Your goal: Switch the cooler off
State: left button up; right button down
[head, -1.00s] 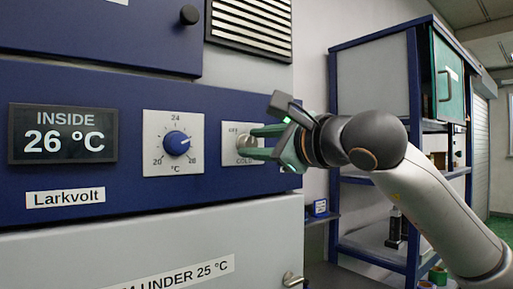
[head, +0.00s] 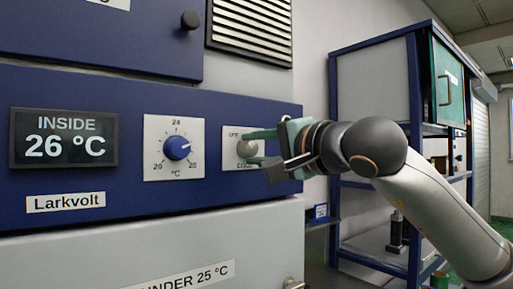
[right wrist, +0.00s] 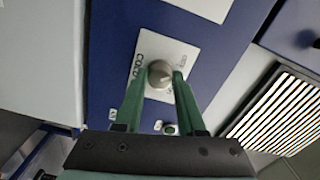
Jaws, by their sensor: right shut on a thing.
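The cooler (head: 60,100) is a blue and grey cabinet on the left of the head view. Its display (head: 64,137) reads INSIDE 26 °C. A grey round switch knob (head: 246,149) sits on a white plate (head: 230,131) with a label above and COLD below. My right gripper (head: 256,147) is shut on this knob, with green fingers above and below it. The right wrist view shows the knob (right wrist: 160,74) between the two fingertips, beside the word COLD. I cannot tell which label the knob points to. My left gripper is not in view.
A blue temperature dial (head: 177,147) on its own white plate is left of the knob. A vent grille (head: 250,25) is above. A blue shelf rack (head: 413,90) stands behind my right arm. A small round knob (head: 190,20) is on the upper door.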

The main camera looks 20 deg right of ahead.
jog(key=shift+n, duration=0.6)
jog(key=c, duration=0.5)
grip_release()
jog(key=b+v, duration=0.3)
jog(key=v, duration=0.9)
jog(key=shift+s, duration=0.25)
